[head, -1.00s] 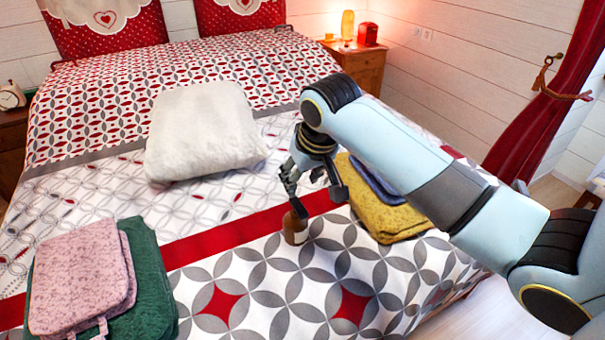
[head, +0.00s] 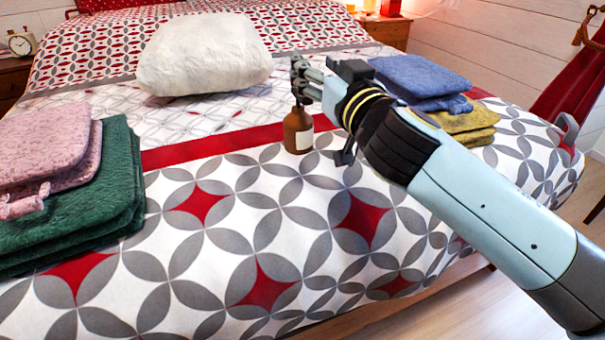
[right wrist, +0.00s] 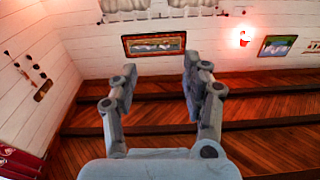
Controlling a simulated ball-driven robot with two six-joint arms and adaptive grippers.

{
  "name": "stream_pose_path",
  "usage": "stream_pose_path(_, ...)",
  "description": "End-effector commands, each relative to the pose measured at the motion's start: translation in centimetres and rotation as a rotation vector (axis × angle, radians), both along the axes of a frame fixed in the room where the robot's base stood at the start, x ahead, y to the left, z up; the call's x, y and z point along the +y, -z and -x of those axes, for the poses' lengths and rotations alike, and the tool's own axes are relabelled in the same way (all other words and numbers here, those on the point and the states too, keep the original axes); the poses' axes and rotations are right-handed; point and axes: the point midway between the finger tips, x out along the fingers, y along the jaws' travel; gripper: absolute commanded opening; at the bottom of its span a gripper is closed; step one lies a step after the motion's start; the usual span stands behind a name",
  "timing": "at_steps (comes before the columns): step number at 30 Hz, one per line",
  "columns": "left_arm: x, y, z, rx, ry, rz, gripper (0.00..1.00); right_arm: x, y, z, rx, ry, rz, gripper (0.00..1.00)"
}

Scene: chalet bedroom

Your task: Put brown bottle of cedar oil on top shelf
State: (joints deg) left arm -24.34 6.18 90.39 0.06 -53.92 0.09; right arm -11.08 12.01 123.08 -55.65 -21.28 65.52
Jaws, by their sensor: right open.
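My left gripper is not in view. No shelf that I can identify shows.
Folded pink (head: 45,150) and green (head: 115,190) cloths lie at the left of the bed. Blue (head: 420,75) and yellow (head: 465,122) cloths are stacked behind my right arm. A white pillow (head: 205,55) lies farther back. The bed's front middle is clear.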

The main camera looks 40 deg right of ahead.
Motion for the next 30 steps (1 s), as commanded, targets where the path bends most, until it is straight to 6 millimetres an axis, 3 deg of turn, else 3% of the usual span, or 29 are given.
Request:
stream_pose_path(1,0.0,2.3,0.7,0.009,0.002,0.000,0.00,0.0,3.7,0.5,0.028,0.001,0.008,0.48)
stream_pose_path(6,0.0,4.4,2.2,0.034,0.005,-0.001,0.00,0.1,7.4,1.3,0.072,0.003,0.005,0.48)
stream_pose_path(10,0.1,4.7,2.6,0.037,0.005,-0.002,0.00,-0.2,7.7,0.5,0.076,0.004,0.005,0.48)
stream_pose_path(15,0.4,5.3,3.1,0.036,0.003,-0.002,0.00,-0.9,7.3,-2.4,0.074,0.004,0.006,0.48)
stream_pose_path(23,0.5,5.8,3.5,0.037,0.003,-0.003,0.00,-1.4,7.5,-4.8,0.076,0.004,0.004,0.48)
stream_pose_path(30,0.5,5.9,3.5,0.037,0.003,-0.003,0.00,-2.3,7.5,-8.3,0.077,0.006,0.004,0.48)
